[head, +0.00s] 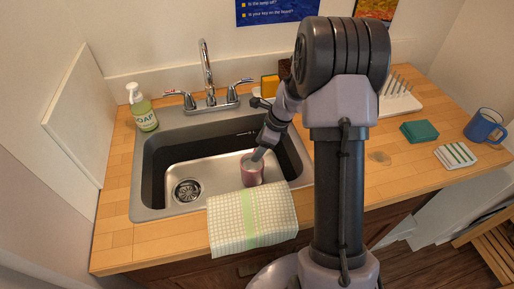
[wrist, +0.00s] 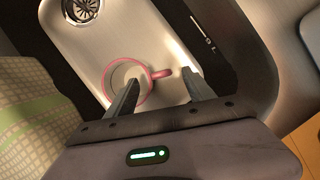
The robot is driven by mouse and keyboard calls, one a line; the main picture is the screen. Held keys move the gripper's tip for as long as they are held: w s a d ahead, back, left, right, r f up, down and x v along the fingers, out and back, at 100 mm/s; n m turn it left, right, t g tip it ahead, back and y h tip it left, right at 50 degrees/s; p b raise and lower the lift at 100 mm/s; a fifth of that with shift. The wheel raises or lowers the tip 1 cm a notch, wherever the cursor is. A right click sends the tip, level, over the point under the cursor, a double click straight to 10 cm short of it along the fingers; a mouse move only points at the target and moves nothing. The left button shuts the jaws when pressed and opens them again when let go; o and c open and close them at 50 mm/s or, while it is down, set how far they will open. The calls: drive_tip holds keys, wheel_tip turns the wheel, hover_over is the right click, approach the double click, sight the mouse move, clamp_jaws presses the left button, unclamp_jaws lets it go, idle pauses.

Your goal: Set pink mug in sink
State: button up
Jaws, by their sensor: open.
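The pink mug (head: 251,172) is inside the sink (head: 160,148), near its front right part, and looks upright. In the wrist view the mug (wrist: 147,92) shows from above as a pink rim with its handle to the right, over the metal sink (wrist: 185,38) floor. My gripper (head: 259,153) reaches down into the sink at the mug. In the wrist view my gripper (wrist: 158,92) has its two fingers apart, one over the mug's rim and one beyond the handle. Whether a finger touches the mug, I cannot tell.
A checked towel (head: 250,222) hangs over the counter's front edge by the sink. A faucet (head: 209,95) stands behind it, and a soap bottle (head: 141,108) at the left. A blue mug (head: 484,126), a green block (head: 419,131) and a striped coaster (head: 456,155) lie on the right counter.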

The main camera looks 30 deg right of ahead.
drive_tip(key=p+v, duration=0.3)
drive_tip(key=v, duration=0.7)
drive_tip(key=s+a+r+n, duration=0.5)
drive_tip(key=a+r+n, duration=0.3)
drive_tip(key=a+r, duration=0.3)
drive_tip(key=s+a+r+n+t, duration=0.1)
drive_tip(key=s+a+r+n, duration=0.1)
drive_tip(key=s+n, duration=0.2)
drive_tip(key=s+a+r+n+t, duration=0.1)
drive_tip(key=s+a+r+n, duration=0.1)
drive_tip(key=s, duration=0.6)
drive_tip(key=s+a+r+n+t+h, duration=0.1)
drive_tip(key=s+a+r+n, duration=0.2)
drive_tip(key=s+n, duration=0.3)
drive_tip(key=shift+s+a+n, duration=0.15)
drive_tip(key=shift+a+n, duration=0.45)
drive_tip(key=shift+a, duration=0.05)
drive_tip(key=shift+r, duration=0.1)
